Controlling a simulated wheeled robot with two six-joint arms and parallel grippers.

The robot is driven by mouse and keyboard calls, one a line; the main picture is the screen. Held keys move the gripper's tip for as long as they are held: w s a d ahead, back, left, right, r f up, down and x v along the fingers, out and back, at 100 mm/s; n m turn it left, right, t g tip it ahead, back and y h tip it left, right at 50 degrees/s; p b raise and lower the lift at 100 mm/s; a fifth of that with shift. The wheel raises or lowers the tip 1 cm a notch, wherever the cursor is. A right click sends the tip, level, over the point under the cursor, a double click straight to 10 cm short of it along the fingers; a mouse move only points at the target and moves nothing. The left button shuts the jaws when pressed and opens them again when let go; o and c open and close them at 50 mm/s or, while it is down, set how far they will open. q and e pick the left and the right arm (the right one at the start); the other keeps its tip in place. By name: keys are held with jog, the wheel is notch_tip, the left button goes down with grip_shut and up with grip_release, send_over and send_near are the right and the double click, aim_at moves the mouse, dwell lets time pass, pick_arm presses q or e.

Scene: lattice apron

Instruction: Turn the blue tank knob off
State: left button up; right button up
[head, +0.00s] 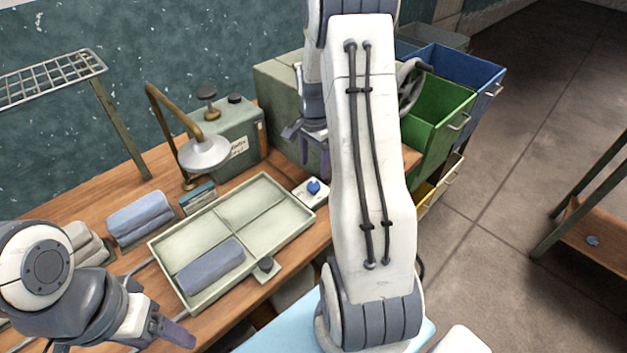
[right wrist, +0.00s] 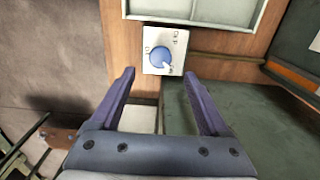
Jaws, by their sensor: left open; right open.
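The blue knob (head: 313,187) sits on a small white plate (head: 322,196) on the wooden bench, at the right end of the green tray. In the head view my right gripper (head: 313,160) is partly behind my arm. My left gripper (head: 165,330) is open and empty at the lower left.
The green tray (head: 270,222) holds a folded blue cloth (head: 211,266). A green tank-like box (head: 238,138) and a lamp (head: 205,152) stand behind it. A dark knob (head: 265,264) sits at the tray's front. Coloured bins (head: 440,110) stand right of the bench.

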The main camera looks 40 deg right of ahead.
aim_at(314, 185)
notch_tip(314, 185, down, 7)
jog(key=shift+f+p, duration=0.15)
jog(key=shift+p, duration=0.3)
grip_shut()
